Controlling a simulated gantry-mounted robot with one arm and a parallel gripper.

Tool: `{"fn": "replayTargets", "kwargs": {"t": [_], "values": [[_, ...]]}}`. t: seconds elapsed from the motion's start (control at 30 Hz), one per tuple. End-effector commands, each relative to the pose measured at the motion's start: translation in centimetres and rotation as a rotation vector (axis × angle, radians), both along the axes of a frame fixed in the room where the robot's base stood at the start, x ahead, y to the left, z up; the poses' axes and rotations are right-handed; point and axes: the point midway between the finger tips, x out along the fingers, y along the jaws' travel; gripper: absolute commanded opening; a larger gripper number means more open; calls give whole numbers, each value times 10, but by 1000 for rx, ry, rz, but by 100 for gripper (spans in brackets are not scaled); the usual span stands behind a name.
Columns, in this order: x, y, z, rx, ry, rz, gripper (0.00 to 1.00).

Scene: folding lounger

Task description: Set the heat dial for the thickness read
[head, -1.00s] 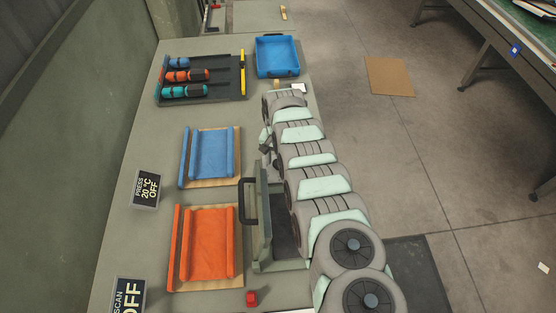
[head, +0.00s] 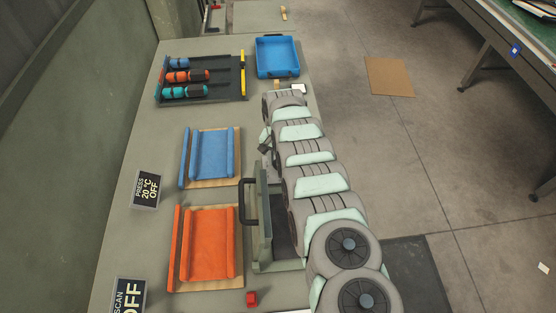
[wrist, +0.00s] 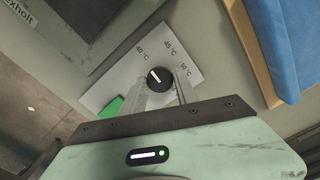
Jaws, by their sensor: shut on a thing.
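The heat dial (wrist: 159,78) is a small round black knob with a white pointer mark, on a pale plate printed 40 °C, 45 °C and 50 °C. Its pointer leans to the upper left in the wrist view, roughly to the 40 °C side. My gripper (wrist: 162,87) is shut on the knob, one finger on each side. In the head view my gripper (head: 265,143) is small and dark beside the press, and the dial is hidden by my arm. The press display (head: 146,188) reads 20 °C OFF.
A green button (wrist: 113,107) sits by the dial plate. The press (head: 262,225) has a black handle. Orange (head: 207,245) and blue (head: 210,155) padded pieces lie on boards. A black rack (head: 242,95) and blue tray (head: 277,57) stand at the back; a scan display (head: 128,298) reads OFF.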

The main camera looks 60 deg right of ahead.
Motion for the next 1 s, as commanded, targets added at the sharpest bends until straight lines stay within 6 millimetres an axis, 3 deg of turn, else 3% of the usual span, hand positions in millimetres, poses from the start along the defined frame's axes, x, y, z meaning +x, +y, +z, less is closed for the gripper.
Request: {"fn": "replayTargets", "kwargs": {"t": [1.0], "values": [[2,0,-4,-2,-3,-806,0]]}}
